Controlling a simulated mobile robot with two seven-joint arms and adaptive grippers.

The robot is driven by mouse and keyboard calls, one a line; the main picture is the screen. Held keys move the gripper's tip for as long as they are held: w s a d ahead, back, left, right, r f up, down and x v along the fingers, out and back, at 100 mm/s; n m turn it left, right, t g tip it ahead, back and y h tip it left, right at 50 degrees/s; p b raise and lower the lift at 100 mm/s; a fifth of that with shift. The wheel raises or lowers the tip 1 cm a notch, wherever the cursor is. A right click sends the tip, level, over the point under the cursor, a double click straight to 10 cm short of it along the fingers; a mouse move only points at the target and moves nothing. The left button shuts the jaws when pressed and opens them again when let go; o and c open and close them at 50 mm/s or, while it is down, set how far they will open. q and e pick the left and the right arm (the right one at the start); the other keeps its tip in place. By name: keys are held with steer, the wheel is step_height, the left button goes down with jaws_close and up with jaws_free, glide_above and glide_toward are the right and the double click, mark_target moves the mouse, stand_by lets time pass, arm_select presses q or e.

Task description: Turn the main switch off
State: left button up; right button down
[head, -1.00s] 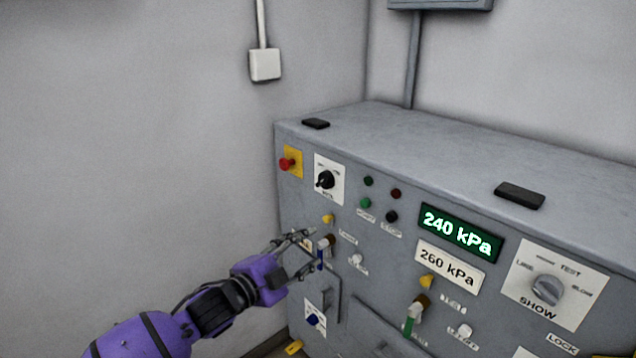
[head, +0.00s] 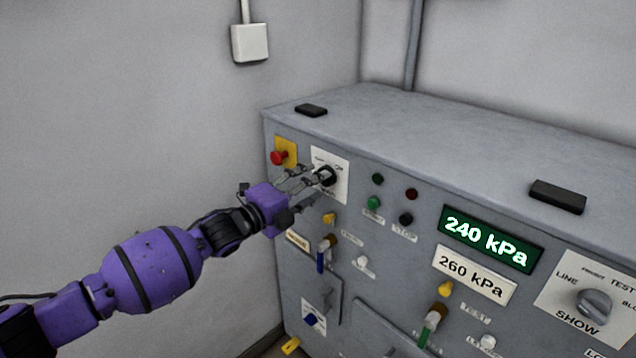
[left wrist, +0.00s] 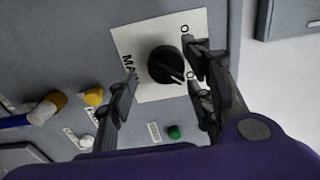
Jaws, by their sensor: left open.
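The main switch is a black rotary knob (head: 327,176) on a white plate at the upper left of the grey cabinet front. It shows larger in the left wrist view (left wrist: 165,64), with a white pointer line on it and part of the word "MAIN" on its plate (left wrist: 150,93). My left gripper (head: 311,184) is open at the knob, and its fingers partly cover the plate. In the left wrist view the fingers (left wrist: 160,88) stand apart on either side of the knob. I cannot tell whether they touch it. My right gripper is not in view.
A red button (head: 279,157) on a yellow plate sits close left of the switch. Green and red lamps and buttons (head: 374,202) lie to its right. A wall stands close on the left.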

arm_select(q)
steer(key=shift+x, duration=1.1)
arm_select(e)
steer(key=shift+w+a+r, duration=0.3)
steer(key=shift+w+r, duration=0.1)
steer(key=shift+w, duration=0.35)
arm_select(q)
steer(key=shift+s, duration=0.1)
steer(key=c, duration=1)
